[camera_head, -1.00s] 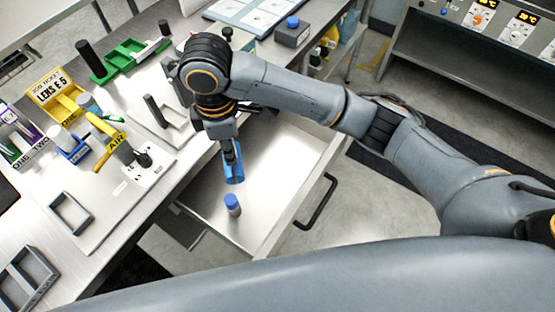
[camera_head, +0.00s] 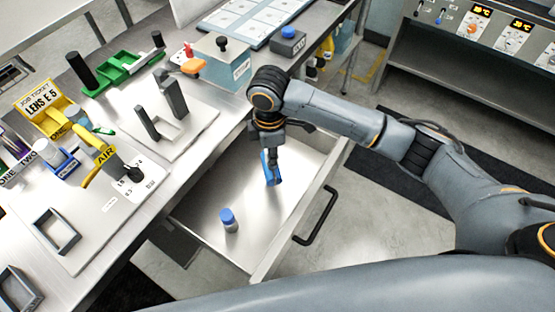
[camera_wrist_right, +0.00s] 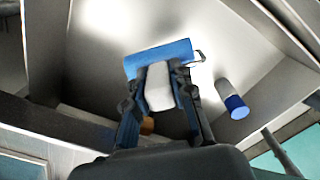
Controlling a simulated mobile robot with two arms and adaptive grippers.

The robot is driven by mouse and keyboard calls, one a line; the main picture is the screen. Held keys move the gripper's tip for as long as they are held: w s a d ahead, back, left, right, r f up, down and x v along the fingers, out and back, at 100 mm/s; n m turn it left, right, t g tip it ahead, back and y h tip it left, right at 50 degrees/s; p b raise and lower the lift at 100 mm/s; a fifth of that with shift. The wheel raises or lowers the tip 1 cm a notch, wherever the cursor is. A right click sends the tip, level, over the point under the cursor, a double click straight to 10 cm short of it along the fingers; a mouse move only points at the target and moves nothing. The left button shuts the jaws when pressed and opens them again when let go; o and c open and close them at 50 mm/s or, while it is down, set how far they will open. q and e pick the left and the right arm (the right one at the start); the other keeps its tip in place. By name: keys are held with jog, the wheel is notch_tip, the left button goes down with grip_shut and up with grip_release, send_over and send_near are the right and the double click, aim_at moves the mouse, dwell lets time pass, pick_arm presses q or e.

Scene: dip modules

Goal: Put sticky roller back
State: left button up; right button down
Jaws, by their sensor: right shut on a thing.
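The sticky roller (camera_head: 268,170) has a blue cylinder and hangs from my right gripper (camera_head: 273,153) over the open drawer (camera_head: 297,190). In the right wrist view the roller's blue cylinder (camera_wrist_right: 165,55) lies across the fingertips. The right gripper (camera_wrist_right: 160,75) is shut with its two fingers on either side of the roller's pale handle (camera_wrist_right: 159,88). I cannot tell whether the roller touches the drawer floor. My left gripper is not in view.
The drawer handle (camera_head: 318,217) is at the front. The workbench holds holders, a yellow AIR tool (camera_head: 100,163) and a green tray (camera_head: 121,69).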

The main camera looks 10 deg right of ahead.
jog(key=shift+w+d+f, duration=0.2)
jog(key=shift+d+f, duration=0.2)
jog(key=shift+f, duration=0.15)
jog(key=shift+w+d+f, duration=0.2)
jog(key=shift+d+f, duration=0.15)
jog(key=shift+f, duration=0.15)
jog(key=shift+w+d+f+p, duration=0.15)
jog(key=shift+f+p, duration=0.25)
jog(key=shift+f, duration=1.35)
jog(key=c, duration=1.1)
grip_release()
jog(key=shift+f, duration=0.1)
jog(key=shift+c, duration=0.2)
notch_tip(320, 180, up, 12)
jog(key=b, duration=0.1)
jog(key=shift+d, duration=0.1)
